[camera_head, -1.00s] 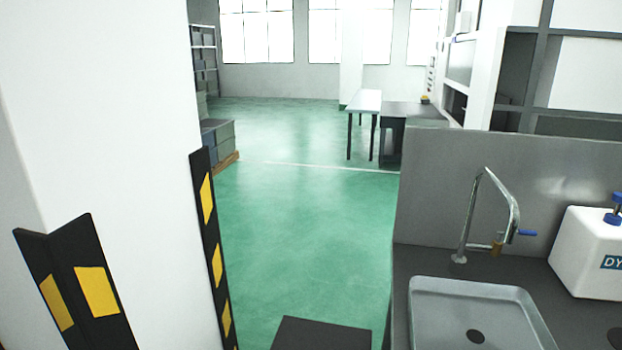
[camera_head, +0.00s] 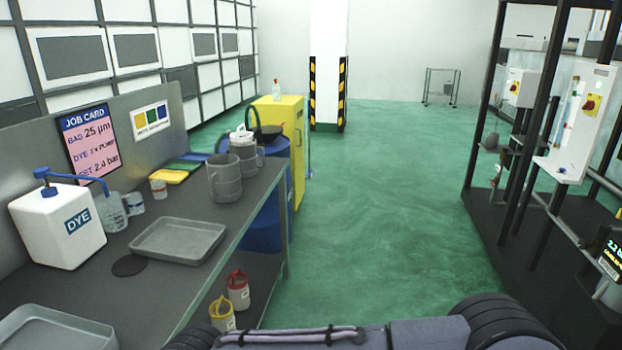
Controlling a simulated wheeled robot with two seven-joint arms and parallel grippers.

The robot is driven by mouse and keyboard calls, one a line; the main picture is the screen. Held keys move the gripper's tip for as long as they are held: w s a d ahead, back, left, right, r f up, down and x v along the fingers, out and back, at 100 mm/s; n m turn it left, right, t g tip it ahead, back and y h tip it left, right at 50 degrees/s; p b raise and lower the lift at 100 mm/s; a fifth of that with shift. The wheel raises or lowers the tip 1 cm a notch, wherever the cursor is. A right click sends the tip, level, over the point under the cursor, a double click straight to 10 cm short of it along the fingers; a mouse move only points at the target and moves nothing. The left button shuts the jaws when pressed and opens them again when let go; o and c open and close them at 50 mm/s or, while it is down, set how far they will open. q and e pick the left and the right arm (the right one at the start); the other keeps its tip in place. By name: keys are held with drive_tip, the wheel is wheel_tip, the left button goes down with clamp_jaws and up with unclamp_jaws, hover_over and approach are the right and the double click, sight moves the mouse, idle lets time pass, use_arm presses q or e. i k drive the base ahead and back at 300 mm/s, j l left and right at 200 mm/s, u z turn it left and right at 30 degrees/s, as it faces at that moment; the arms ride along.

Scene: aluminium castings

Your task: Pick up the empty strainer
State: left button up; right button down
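A grey cylindrical vessel with a side handle (camera_head: 225,178), looking like a strainer basket, stands upright on the bench at the left of the head view. A second similar grey vessel (camera_head: 244,153) stands just behind it, with a handle or lid at its top. I cannot see inside either one, so I cannot tell which is empty. Neither of my grippers is in view. Only dark arm links of mine show along the bottom edge, well apart from the vessels.
The bench (camera_head: 110,300) holds a grey tray (camera_head: 178,241), a white DYE container (camera_head: 62,228) and a clear jug (camera_head: 112,212). Red- and yellow-handled canisters (camera_head: 238,290) sit below. A yellow cabinet (camera_head: 285,130) stands beyond. A black-framed rig (camera_head: 545,190) stands right. Green floor between is clear.

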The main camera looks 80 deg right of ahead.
sight(224, 176)
drive_tip(key=z, duration=2.2)
drive_tip(key=i+u, duration=0.1)
drive_tip(key=u, duration=0.35)
drive_tip(key=l+u, duration=0.1)
drive_tip(key=u, duration=0.35)
drive_tip(key=i+l+u, duration=0.1)
drive_tip(key=u, duration=0.3)
drive_tip(key=i+l+u, duration=0.2)
drive_tip(key=l+u, duration=0.2)
drive_tip(key=l, duration=0.4)
drive_tip(key=i+l+u, duration=0.1)
drive_tip(key=l+u, duration=0.35)
drive_tip(key=l, duration=0.4)
drive_tip(key=l+u, duration=0.4)
drive_tip(key=l, duration=1.1)
drive_tip(key=k+l, duration=0.15)
drive_tip(key=l, duration=1.2)
drive_tip(key=k+l+u, duration=0.1)
drive_tip(key=l, duration=0.55)
